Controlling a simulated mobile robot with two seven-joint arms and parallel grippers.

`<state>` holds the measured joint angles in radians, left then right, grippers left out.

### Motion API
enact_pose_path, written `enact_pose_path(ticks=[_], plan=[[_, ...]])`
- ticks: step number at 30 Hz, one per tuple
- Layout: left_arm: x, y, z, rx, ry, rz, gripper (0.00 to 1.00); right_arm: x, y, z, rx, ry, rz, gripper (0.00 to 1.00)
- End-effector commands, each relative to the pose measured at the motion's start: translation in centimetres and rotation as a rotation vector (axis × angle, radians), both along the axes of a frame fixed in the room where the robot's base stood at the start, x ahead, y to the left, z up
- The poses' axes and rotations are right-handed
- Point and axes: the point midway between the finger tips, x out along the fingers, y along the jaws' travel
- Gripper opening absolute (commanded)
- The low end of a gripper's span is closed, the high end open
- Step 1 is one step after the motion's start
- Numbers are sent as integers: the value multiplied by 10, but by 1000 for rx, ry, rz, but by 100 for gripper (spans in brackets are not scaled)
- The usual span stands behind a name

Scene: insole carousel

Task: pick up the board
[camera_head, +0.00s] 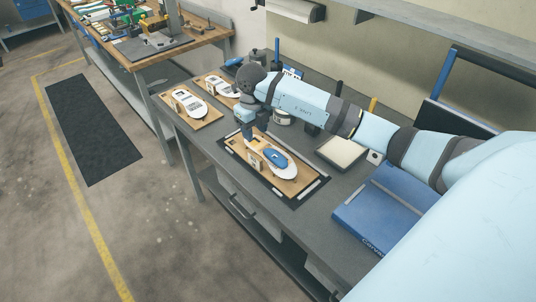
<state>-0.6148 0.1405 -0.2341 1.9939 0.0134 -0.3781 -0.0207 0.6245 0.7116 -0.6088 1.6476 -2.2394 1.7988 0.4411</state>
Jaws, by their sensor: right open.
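A wooden board (289,186) lies on a black mat (243,168) on the grey workbench. It carries a white insole shape with a blue patch (276,158) and a small upright wooden block (254,161). Two more wooden boards with white insole shapes lie further back on the bench, one at the front edge (204,121) and one behind it (207,78). My right gripper (249,134) points down at the far end of the board on the mat. It is open; its fingertips are small, and I cannot tell whether they touch the board. My left gripper is not in view.
A blue case (375,217) and a pale open-topped box (341,152) stand on the bench to the right. A round tin (282,117) stands behind my gripper. A shelf (440,32) hangs above.

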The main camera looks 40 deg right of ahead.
Motion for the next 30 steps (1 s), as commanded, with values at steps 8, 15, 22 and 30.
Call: enact_pose_path(ticks=[8,15,22,30], plan=[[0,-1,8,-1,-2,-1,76,-2,2,-55,7,5,2,45],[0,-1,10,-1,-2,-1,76,-2,3,-74,7,4,3,45],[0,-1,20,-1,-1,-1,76,-4,6,-106,9,4,2,45],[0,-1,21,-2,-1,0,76,-4,5,-124,7,1,4,45]])
